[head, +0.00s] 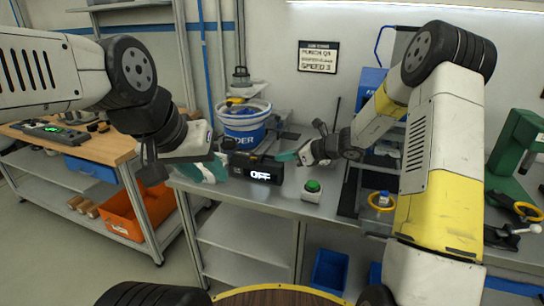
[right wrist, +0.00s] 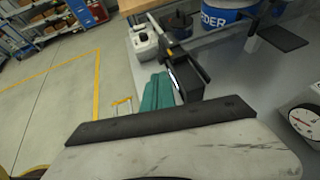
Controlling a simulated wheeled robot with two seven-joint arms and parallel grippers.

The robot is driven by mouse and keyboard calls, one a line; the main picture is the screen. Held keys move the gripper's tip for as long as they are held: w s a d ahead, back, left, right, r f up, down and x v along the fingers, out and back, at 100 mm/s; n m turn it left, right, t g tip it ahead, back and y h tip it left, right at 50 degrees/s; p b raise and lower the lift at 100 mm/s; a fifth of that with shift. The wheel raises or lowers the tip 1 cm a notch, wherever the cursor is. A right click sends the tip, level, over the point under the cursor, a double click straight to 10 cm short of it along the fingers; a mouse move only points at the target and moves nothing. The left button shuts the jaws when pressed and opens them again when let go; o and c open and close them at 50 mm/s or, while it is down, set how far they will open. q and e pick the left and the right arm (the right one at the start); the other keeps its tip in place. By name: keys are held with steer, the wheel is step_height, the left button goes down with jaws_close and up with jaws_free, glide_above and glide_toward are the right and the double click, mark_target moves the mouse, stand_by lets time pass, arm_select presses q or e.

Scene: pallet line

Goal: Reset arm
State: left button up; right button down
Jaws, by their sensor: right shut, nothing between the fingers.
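My left gripper (head: 214,169) comes in from the left, with teal fingertips just left of a black display box (head: 257,169) reading "OFF". Its fingers overlap in this view, so I cannot tell whether it is open or shut. My right gripper (head: 284,157) is shut and empty, its teal tip pointing left above the bench, near the display box's right end. In the right wrist view its teal fingers (right wrist: 157,93) lie together beside the dark box (right wrist: 190,77).
A grey metal bench (head: 298,207) carries a blue bucket (head: 243,126), a green button (head: 312,186) and a yellow-and-blue ring-shaped part (head: 381,201). A green machine (head: 513,155) stands at right. A wooden-topped table (head: 98,149) with an orange bin (head: 121,217) is at left.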

steer(key=s+d+r+n+g+h, duration=0.1)
steer(key=s+r+n, duration=0.5)
steer(key=s, duration=0.3)
steer(key=s+d+r+n+g+h, duration=0.1)
steer(key=s+d+r+n+h, duration=0.1)
steer(key=s+r+n, duration=0.5)
steer(key=s+d+r+n+t+h, duration=0.1)
steer(key=s+d+r+n+h, duration=0.1)
steer(key=s+d+n, duration=0.3)
steer(key=s+d+r+n+t+h, duration=0.1)
steer(key=s+d+n+h, duration=0.2)
steer(key=s, duration=1.1)
steer(key=d+n, duration=0.3)
steer(key=shift+r+h, duration=0.35)
steer(key=shift+h, duration=0.05)
